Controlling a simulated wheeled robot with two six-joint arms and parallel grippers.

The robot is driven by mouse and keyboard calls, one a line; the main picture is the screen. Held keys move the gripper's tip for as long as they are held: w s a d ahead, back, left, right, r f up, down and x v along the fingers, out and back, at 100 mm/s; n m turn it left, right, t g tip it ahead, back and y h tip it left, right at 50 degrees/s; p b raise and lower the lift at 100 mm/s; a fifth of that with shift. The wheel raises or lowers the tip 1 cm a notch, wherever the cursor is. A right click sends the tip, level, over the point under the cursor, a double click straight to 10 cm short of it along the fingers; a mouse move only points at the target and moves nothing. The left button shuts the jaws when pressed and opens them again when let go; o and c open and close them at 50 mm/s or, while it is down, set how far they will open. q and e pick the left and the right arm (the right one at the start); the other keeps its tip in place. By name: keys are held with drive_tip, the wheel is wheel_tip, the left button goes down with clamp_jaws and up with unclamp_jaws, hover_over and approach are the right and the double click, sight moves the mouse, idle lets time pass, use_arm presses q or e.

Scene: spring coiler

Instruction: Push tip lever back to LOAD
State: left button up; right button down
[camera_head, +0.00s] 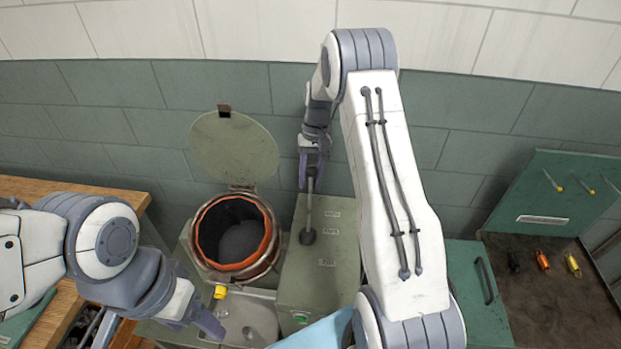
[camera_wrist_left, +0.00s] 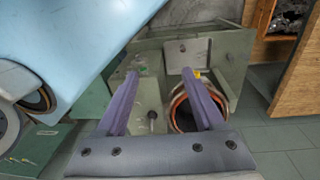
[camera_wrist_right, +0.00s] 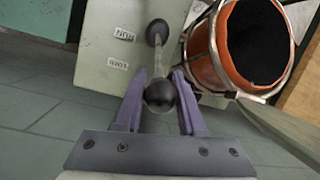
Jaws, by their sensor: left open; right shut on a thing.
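The tip lever (camera_head: 309,208) is a grey rod rising from a dark round base on top of the green cabinet (camera_head: 290,277). Its dark ball knob (camera_wrist_right: 160,95) sits between the fingers of my right gripper (camera_wrist_right: 160,78), which is shut on it. In the head view my right gripper (camera_head: 313,160) is at the lever's upper end, near the wall. Small labels, one reading RUN (camera_wrist_right: 123,34) and one apparently LOAD (camera_wrist_right: 117,64), lie beside the lever base. My left gripper (camera_wrist_left: 160,75) is open and empty, low in front of the machine.
An orange-rimmed drum (camera_head: 233,232) with its round lid (camera_head: 234,148) raised stands left of the cabinet. A steel tray (camera_head: 246,315) lies in front. The wall is close behind.

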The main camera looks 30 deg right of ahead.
use_arm(q)
drive_tip(key=shift+w+d+f, duration=0.1)
drive_tip(key=c, duration=0.7)
drive_tip(key=shift+w+d+f, duration=0.2)
drive_tip(key=shift+w+d, duration=0.1)
drive_tip(key=shift+w, duration=0.05)
clamp_jaws()
drive_tip(key=m+t+h, duration=0.1)
drive_tip(key=t+h, duration=0.9)
drive_tip(key=t, duration=0.1)
approach(309, 174)
drive_tip(key=shift+h, duration=0.3)
drive_tip(key=x, duration=0.7)
drive_tip(key=shift+a+f, duration=0.1)
drive_tip(key=shift+f, duration=0.1)
